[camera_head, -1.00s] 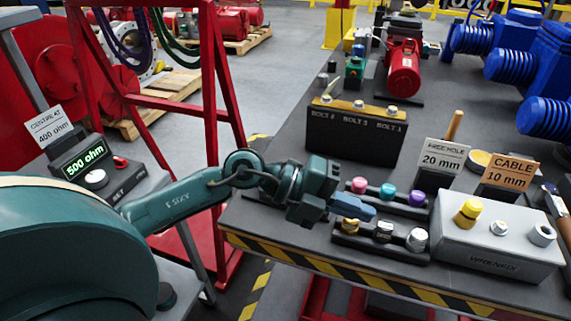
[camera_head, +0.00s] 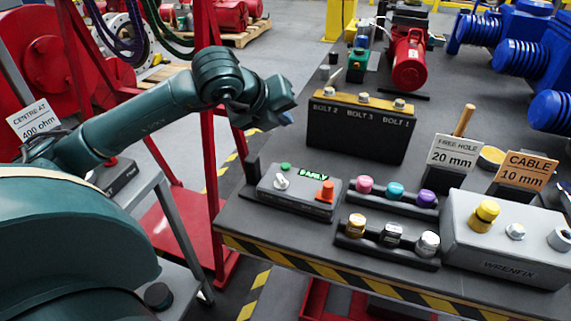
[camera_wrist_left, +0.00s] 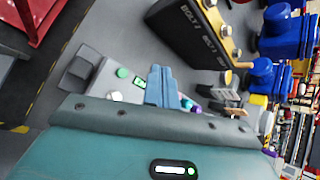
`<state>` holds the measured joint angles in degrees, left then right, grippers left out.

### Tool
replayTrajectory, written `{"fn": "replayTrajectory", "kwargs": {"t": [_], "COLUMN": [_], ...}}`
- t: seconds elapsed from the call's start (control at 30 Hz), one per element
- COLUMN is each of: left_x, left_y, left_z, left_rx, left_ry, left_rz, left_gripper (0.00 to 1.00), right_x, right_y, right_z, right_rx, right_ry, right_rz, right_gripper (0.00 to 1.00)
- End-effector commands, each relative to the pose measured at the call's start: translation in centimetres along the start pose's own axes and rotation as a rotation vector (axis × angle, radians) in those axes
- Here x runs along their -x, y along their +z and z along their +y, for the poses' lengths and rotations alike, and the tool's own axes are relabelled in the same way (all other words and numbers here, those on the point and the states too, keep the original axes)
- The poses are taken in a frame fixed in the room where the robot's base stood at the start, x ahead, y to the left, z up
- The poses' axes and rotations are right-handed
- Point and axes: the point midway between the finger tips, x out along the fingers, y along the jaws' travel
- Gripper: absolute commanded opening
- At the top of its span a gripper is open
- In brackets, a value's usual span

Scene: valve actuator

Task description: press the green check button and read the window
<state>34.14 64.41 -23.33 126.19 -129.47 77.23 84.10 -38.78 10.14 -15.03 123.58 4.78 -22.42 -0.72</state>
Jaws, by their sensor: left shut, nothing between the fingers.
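The grey check box (camera_head: 298,196) sits on the near left part of the dark bench. It has a green button (camera_head: 285,167), a white knob (camera_head: 281,184) and an orange knob (camera_head: 326,190). Its lit green window (camera_head: 313,175) seems to read "EARLY". My left gripper (camera_head: 289,112) is shut and empty, raised above and behind the box, apart from the button. In the left wrist view its closed blue fingers (camera_wrist_left: 163,86) hide part of the box; the green button (camera_wrist_left: 122,72) shows left of them. My right gripper is not in view.
A black bolt rack (camera_head: 357,128) stands behind the box. Two racks of coloured knobs, one with a pink knob (camera_head: 364,185), lie to its right. A grey WRENFIX unit (camera_head: 505,240) stands at the right. A red frame (camera_head: 208,150) rises left of the bench.

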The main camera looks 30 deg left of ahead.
Motion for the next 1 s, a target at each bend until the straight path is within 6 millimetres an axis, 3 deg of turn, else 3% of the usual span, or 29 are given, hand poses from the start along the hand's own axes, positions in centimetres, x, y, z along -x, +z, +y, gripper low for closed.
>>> {"fn": "replayTrajectory", "kwargs": {"t": [0.33, 0.8, 1.0], "left_x": [-1.0, -5.7, -6.3], "left_y": [-0.8, -4.2, -4.6], "left_z": [0.7, 4.0, 4.5], "left_rx": [0.000, 0.000, 0.000], "left_ry": [0.001, -0.002, -0.002], "left_rz": [0.004, 0.003, 0.002], "left_gripper": [0.00, 0.00, 0.00], "right_x": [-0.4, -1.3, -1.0], "right_y": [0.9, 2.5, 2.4], "right_z": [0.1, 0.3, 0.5], "right_rx": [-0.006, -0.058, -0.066], "right_ry": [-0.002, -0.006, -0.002], "right_rz": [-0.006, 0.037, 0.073], "right_gripper": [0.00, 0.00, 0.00]}}
